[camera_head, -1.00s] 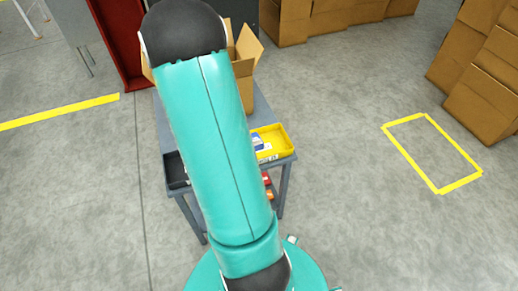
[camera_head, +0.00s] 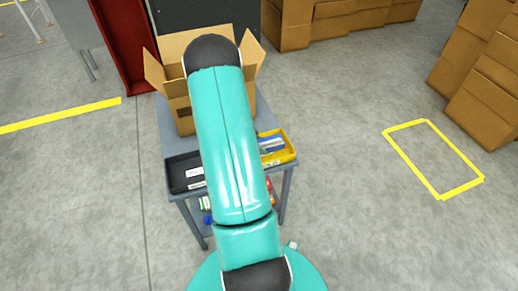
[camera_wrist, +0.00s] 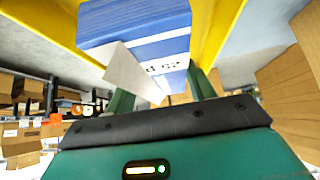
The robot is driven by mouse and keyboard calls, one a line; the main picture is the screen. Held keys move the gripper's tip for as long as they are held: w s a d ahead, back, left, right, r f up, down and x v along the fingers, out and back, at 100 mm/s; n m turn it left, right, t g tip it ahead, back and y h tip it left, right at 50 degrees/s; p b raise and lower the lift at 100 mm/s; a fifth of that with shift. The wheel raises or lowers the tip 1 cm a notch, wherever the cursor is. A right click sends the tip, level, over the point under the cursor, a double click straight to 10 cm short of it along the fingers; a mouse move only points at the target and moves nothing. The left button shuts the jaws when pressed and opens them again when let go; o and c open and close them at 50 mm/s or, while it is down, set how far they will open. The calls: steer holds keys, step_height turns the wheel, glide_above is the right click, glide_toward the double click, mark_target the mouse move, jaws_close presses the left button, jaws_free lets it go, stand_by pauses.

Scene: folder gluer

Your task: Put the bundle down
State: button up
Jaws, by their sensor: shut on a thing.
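In the wrist view my gripper (camera_wrist: 160,88) has its dark green fingers on either side of a blue bundle (camera_wrist: 135,20) with white bands and printing. It is shut on the bundle. A loose white flap or label sticks out from the bundle's near side. Yellow surfaces show on both sides of the bundle there. In the head view my arm hides the gripper. A yellow tray (camera_head: 287,155) sits at the right front of the grey cart, with blue and white items showing in it. I cannot tell whether the held bundle is one of them.
The grey cart (camera_head: 266,115) also bears an open cardboard box (camera_head: 182,118) and a black tray (camera_head: 178,182). Several small items lie on its lower shelf. Stacked cartons (camera_head: 487,100) stand at the right, near a yellow floor outline (camera_head: 438,192). The floor between is clear.

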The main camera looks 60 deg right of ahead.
steer(key=shift+d+f, duration=0.15)
steer(key=shift+f, duration=0.75)
steer(key=shift+d+f, duration=0.15)
steer(key=shift+f, duration=0.75)
steer(key=shift+f, duration=0.1)
steer(key=o, duration=1.1)
steer(key=shift+c, duration=0.2)
steer(key=v, duration=1.2)
steer(key=shift+a, duration=0.1)
steer(key=shift+w, duration=0.1)
